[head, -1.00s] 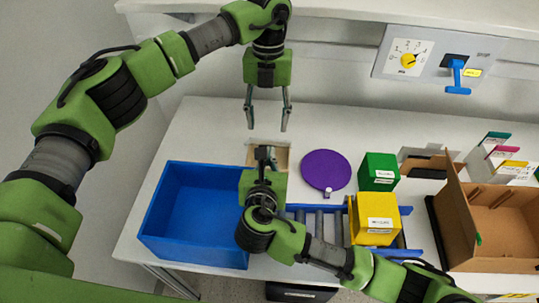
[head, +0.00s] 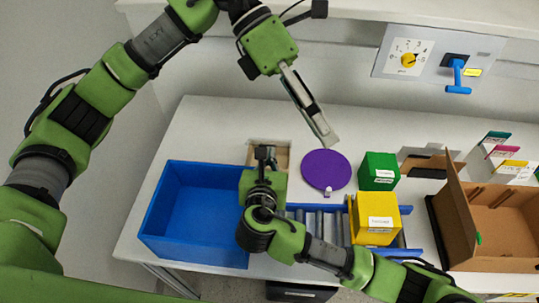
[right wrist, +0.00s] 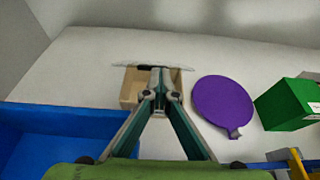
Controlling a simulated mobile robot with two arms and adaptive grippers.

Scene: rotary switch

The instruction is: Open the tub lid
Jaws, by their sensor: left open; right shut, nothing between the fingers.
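A round purple lid (head: 326,170) with a small pale tab at its front edge lies flat on the table. It also shows in the right wrist view (right wrist: 222,106), right of my right gripper. What is under the lid is hidden. My left gripper (head: 325,138) reaches down from above and appears in front of the lid's back edge. Its fingers show nearly edge-on, open and empty; contact with the lid cannot be told. My right gripper (head: 265,154) is left of the lid, shut and empty. In the right wrist view its fingertips (right wrist: 159,92) appear over a small tan box (right wrist: 131,88).
A blue bin (head: 152,225) stands left. A green box (head: 378,171) and a yellow box (head: 375,220) stand right of the lid, the yellow one on a roller track (head: 325,222). A cardboard box (head: 456,225) is far right. A switch panel (head: 434,55) is on the wall.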

